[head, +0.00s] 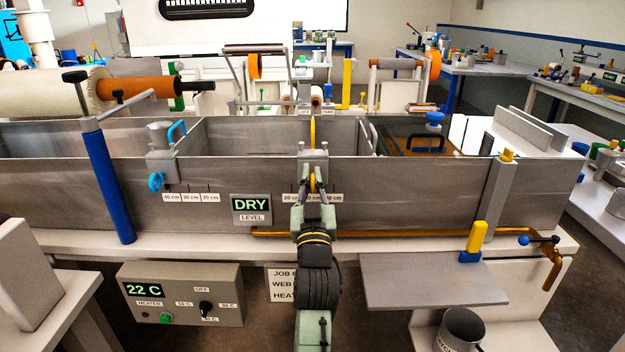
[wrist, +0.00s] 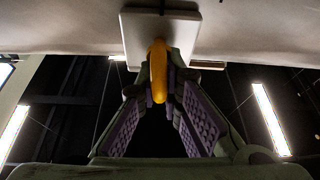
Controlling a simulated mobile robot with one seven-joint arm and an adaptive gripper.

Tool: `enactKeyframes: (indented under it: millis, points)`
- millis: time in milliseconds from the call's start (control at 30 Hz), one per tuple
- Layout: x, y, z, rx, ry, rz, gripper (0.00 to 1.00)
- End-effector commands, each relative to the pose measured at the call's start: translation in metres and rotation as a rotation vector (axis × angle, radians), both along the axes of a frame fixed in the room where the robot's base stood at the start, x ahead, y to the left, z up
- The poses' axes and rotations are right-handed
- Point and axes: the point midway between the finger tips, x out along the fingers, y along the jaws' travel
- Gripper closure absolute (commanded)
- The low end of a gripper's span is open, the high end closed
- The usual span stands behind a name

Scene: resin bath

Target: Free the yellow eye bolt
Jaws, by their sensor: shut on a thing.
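The yellow eye bolt (wrist: 158,72) shows in the wrist view as a yellow rounded piece below a grey block (wrist: 185,35). My gripper (wrist: 158,100) has its purple padded fingers on both sides of it and is shut on it. In the head view a little of the yellow eye bolt (head: 312,184) shows between the fingertips of my gripper (head: 313,190), at the front wall of the steel bath (head: 400,190). The grey block, a clamp on the bath wall (head: 313,164), sits just above. The bolt's shank is hidden.
A similar clamp with a blue eye bolt (head: 156,182) hangs on the wall to the left. The DRY level display (head: 251,209) is just left of my gripper. A brass pipe (head: 400,234) runs low along the wall. A grey shelf (head: 430,280) juts out at right.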

Motion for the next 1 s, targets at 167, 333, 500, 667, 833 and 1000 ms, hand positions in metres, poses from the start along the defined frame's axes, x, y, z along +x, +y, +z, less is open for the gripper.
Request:
enactKeyframes:
  millis: [167, 333, 500, 667, 833, 1000]
  points:
    - [-0.0003, -0.0024, -0.0016, -0.11, -0.001, -0.006, 1.0]
    - [-0.0005, -0.0011, -0.0037, -0.258, -0.002, -0.006, 1.0]
    - [-0.0007, 0.0008, -0.0049, -0.421, -0.005, -0.006, 1.0]
    - [-0.0007, 0.0031, -0.0049, -0.567, -0.005, -0.005, 1.0]
    - [-0.0006, 0.0046, -0.0049, -0.702, -0.004, -0.005, 1.0]
    - [-0.0004, 0.0062, -0.0052, -0.805, -0.001, -0.003, 1.0]
